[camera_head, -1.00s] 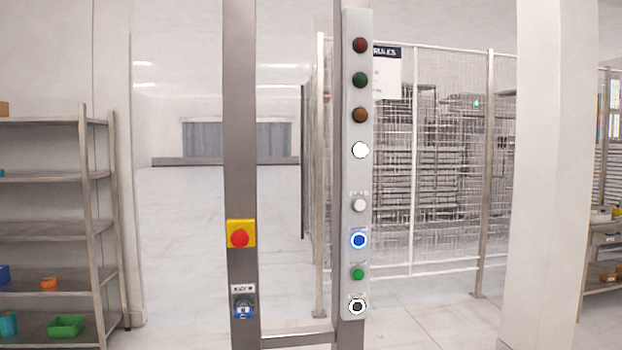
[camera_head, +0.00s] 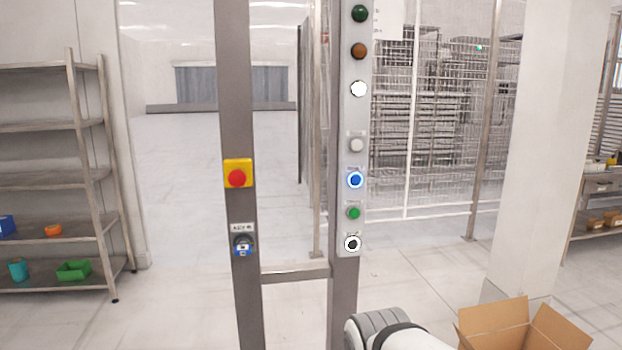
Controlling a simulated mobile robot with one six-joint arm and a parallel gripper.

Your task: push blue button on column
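The blue button (camera_head: 355,180) glows with a lit ring on the light grey control panel (camera_head: 352,118) of the right-hand metal column (camera_head: 343,290). A white button (camera_head: 356,145) is above it, a green button (camera_head: 353,213) below it, and a black button with a white ring (camera_head: 352,244) at the bottom. Part of my arm (camera_head: 385,328) shows at the bottom edge, below and right of the panel, apart from the button. My gripper is not in view.
The left column (camera_head: 237,120) carries a red emergency stop (camera_head: 237,178) and a key switch (camera_head: 243,244). A crossbar (camera_head: 295,275) joins the columns. An open cardboard box (camera_head: 492,325) is at lower right. Wire fencing stands behind; shelves (camera_head: 50,185) stand left.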

